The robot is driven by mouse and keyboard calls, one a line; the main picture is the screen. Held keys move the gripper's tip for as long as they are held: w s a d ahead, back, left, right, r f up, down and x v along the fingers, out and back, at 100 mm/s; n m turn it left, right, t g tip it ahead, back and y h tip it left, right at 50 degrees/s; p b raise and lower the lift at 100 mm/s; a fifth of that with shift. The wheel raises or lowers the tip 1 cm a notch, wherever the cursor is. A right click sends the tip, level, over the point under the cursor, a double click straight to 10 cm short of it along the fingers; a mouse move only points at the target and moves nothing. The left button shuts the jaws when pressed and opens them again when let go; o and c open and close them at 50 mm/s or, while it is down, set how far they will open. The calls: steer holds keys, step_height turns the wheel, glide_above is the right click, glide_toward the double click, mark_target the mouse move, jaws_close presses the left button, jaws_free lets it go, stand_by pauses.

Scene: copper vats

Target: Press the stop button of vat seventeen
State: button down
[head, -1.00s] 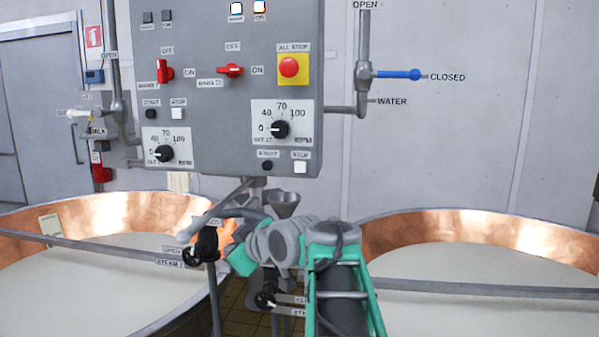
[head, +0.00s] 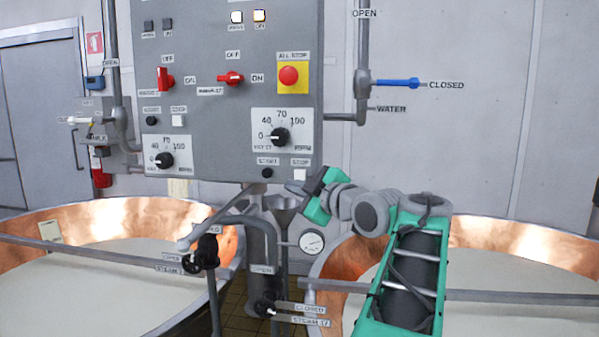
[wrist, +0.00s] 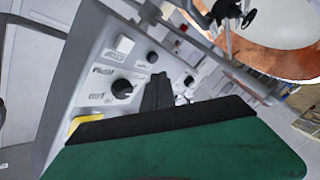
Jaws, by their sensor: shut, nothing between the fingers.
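The grey control panel has a dial (head: 280,137) whose plate appears to read vat 17. In the wrist view the stop button (wrist: 124,44) and start button (wrist: 152,57) are unobstructed, and my gripper's dark fingers (wrist: 157,85) appear together and empty, apart from the stop button in the picture.
A red all-stop button (head: 289,75) on yellow sits above the dial. Another stop button (head: 178,121) is further left. A blue water handle (head: 397,83) sticks out at right. Steam pipes (head: 262,240) and a gauge (head: 312,242) stand below the panel, between copper vats (head: 135,217) (head: 500,238).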

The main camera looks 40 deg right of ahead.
mark_target(302, 178)
steer(key=w+d+p, duration=0.3)
steer(key=w+d, duration=0.1)
steer(key=d, duration=0.1)
steer(key=shift+d, duration=0.2)
steer(key=shift+w, duration=0.15)
stand_by(1.7)
steer(key=shift+w+d, duration=0.2)
steer(key=shift+d, duration=0.15)
steer(key=shift+w+d, duration=0.3)
steer(key=shift+d, duration=0.1)
stand_by(0.7)
steer(key=shift+f, duration=0.1)
steer(key=shift+s+a+b, duration=0.55)
steer(key=shift+a+b, duration=0.15)
steer(key=shift+b, duration=0.1)
steer(key=shift+a, duration=0.1)
